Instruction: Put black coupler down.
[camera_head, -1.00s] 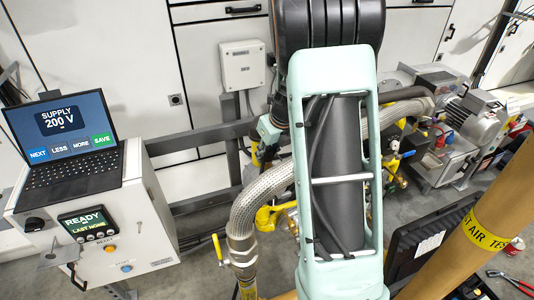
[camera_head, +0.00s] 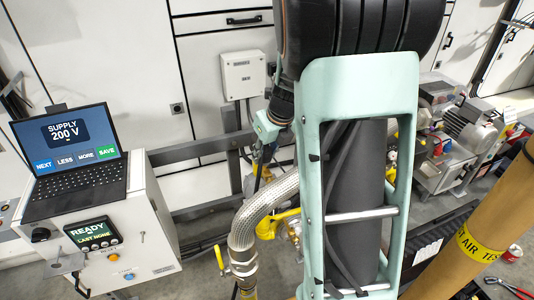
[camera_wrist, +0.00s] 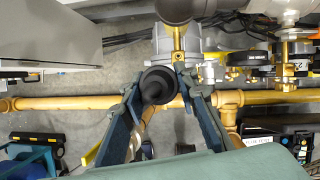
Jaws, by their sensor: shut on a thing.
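The black coupler (camera_wrist: 157,86) is a dark round piece with an open end, seen in the wrist view between my two fingers. My gripper (camera_wrist: 155,80) is shut on it, with a finger on its left and right. The coupler is held above yellow pipework and a grey round housing (camera_wrist: 176,46); I cannot tell how far above.
A laptop (camera_head: 75,150) reading "SUPPLY 200 V" stands on a white control cabinet (camera_head: 140,235) at left. A braided hose (camera_head: 262,205) and a yellow valve are left of my arm. A brown post (camera_head: 495,215) stands at right. A yellow pipe (camera_wrist: 70,103) crosses the wrist view.

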